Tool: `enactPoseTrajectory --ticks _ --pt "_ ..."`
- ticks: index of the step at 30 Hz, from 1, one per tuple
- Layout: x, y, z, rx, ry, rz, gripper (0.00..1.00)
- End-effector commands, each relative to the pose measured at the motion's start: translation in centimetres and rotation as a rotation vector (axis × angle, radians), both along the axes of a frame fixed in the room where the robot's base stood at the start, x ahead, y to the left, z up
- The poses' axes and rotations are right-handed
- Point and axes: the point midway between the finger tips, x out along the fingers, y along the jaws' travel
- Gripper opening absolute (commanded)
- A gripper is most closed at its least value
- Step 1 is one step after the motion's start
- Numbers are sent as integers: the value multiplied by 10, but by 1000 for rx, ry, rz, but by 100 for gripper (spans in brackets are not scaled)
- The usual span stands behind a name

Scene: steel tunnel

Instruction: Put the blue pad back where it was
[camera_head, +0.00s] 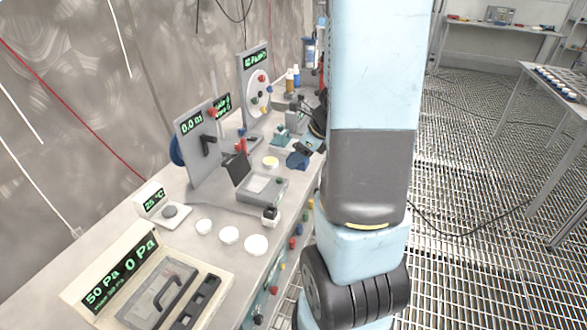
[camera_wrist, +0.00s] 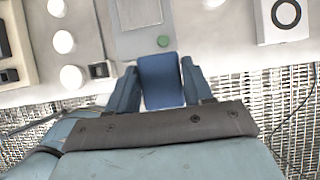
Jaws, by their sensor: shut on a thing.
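The blue pad (camera_wrist: 161,82) is a flat blue rectangle in the wrist view, between the two blue fingers of my gripper (camera_wrist: 160,84). My gripper is shut on it. The pad is near the front edge of the bench, with its far end over the pale bench top. In the head view my gripper (camera_head: 302,153) is at the bench's right edge, partly hidden by my arm. A blue piece shows there, but I cannot tell pad from fingers.
The grey bench (camera_head: 190,215) carries a device with an open lid (camera_head: 262,188), white round caps (camera_head: 229,235), a pressure panel (camera_head: 150,275) and upright display panels (camera_head: 200,140). Bottles (camera_head: 293,78) stand at the far end. Grated floor (camera_head: 470,180) lies to the right.

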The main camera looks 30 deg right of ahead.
Motion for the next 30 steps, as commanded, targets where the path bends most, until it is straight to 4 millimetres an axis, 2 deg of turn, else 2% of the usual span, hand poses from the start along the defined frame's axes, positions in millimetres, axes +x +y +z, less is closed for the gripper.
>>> enactPoseTrajectory --ticks 12,22,30 --pt "59 -28 -30 1 2 1 2" --pt "88 -41 -69 0 2 2 2" --pt "99 -46 -83 -1 1 2 2"
